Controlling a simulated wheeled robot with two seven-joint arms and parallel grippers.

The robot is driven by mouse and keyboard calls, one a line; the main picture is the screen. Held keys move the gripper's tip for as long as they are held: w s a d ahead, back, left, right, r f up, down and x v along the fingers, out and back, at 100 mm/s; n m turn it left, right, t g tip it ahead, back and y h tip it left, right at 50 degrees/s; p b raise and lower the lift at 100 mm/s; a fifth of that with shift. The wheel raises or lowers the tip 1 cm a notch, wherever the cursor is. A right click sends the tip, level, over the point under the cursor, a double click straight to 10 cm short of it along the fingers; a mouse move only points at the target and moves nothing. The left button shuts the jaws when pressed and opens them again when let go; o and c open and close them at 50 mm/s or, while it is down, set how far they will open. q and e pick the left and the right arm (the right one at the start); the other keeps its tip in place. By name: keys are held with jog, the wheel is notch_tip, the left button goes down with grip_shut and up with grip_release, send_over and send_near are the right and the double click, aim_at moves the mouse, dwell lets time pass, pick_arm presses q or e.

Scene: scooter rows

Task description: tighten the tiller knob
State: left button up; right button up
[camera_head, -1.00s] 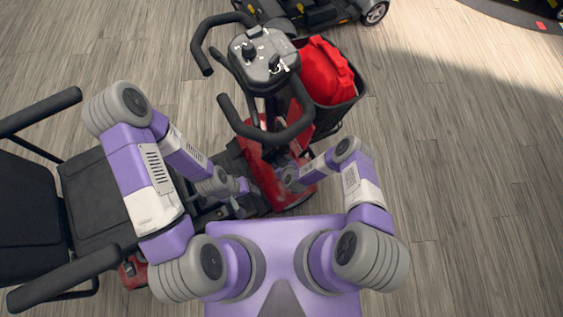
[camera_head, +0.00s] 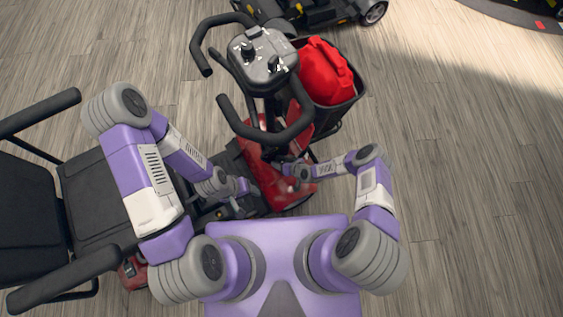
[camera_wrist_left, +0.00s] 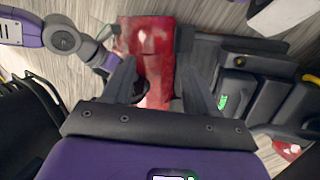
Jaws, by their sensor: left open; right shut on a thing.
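The scooter's tiller carries a grey control head (camera_head: 264,62) with black loop handles and rises from a red front body (camera_head: 268,182). The red body also fills the middle of the left wrist view (camera_wrist_left: 150,65). I cannot make out the tiller knob clearly; the low tiller is partly hidden by my right arm. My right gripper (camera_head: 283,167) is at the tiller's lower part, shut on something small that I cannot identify. My left gripper (camera_head: 248,189) is open, low beside the red body; its spread fingers (camera_wrist_left: 158,82) show in the left wrist view with the red body beyond them.
A black basket (camera_head: 334,112) with a red bag (camera_head: 325,72) hangs at the tiller's far right. The black seat (camera_head: 100,195) and its armrests (camera_head: 65,280) lie left, beside my left arm. Another scooter (camera_head: 310,14) stands at the back. The wooden floor on the right is clear.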

jog(key=shift+m+y, duration=0.3)
jog(key=shift+y, duration=0.3)
dwell(0.3)
jog(key=o, duration=1.1)
jog(key=shift+c, duration=0.2)
jog(key=p+v, duration=0.3)
jog(key=v, duration=0.4)
jog(key=shift+d+r, duration=0.2)
jog(key=shift+d, duration=0.05)
